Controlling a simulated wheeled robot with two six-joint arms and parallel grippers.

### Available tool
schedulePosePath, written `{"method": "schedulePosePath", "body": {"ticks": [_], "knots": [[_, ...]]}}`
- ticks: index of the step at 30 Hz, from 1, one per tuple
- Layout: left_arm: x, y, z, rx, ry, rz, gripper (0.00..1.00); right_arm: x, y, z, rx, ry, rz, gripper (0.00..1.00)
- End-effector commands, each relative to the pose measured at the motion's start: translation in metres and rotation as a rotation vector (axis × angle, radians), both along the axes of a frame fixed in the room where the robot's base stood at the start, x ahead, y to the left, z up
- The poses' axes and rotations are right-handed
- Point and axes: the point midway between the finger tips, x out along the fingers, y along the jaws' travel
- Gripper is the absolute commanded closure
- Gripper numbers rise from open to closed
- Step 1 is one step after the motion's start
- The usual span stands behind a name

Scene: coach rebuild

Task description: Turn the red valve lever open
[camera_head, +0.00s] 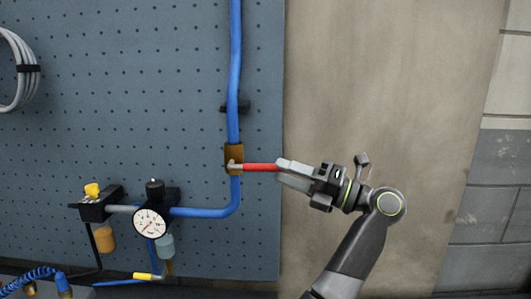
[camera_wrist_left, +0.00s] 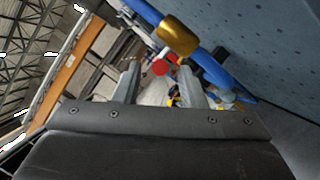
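The red valve lever (camera_head: 261,167) sticks out horizontally to the right from a brass valve body (camera_head: 233,153) on the vertical blue pipe. The lever lies across the pipe's line. My left gripper (camera_head: 280,169) is at the lever's free end, its fingers pointing left along it. In the left wrist view, the lever's red end (camera_wrist_left: 160,67) shows between the two spread fingertips (camera_wrist_left: 158,68), with gaps on both sides, and the brass valve (camera_wrist_left: 178,36) is just beyond. The gripper is open. My right gripper is not in view.
The blue pipe (camera_head: 235,60) runs up the pegboard (camera_head: 130,60). Coiled grey cable (camera_head: 15,70) hangs at far left. The beige panel (camera_head: 390,90) on the right is bare.

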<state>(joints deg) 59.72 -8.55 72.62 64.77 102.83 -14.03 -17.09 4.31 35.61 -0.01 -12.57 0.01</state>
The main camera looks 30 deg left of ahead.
Motion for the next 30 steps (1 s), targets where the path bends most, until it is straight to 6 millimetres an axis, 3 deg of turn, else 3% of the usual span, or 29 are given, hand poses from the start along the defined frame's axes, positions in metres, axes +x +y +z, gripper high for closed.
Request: {"method": "schedulePosePath", "body": {"ticks": [3, 9, 21, 30], "knots": [[-0.003, 0.024, 0.01, 0.0, 0.0, 0.002, 0.63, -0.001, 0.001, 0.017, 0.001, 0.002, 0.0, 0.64], [-0.005, 0.046, 0.012, -0.001, 0.002, 0.001, 0.63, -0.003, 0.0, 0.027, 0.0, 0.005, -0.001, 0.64], [-0.006, 0.053, 0.012, 0.0, 0.001, -0.001, 0.63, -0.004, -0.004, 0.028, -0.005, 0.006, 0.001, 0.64], [-0.006, 0.053, 0.012, 0.0, 0.001, -0.001, 1.0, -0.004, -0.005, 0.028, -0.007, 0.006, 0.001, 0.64]]}}
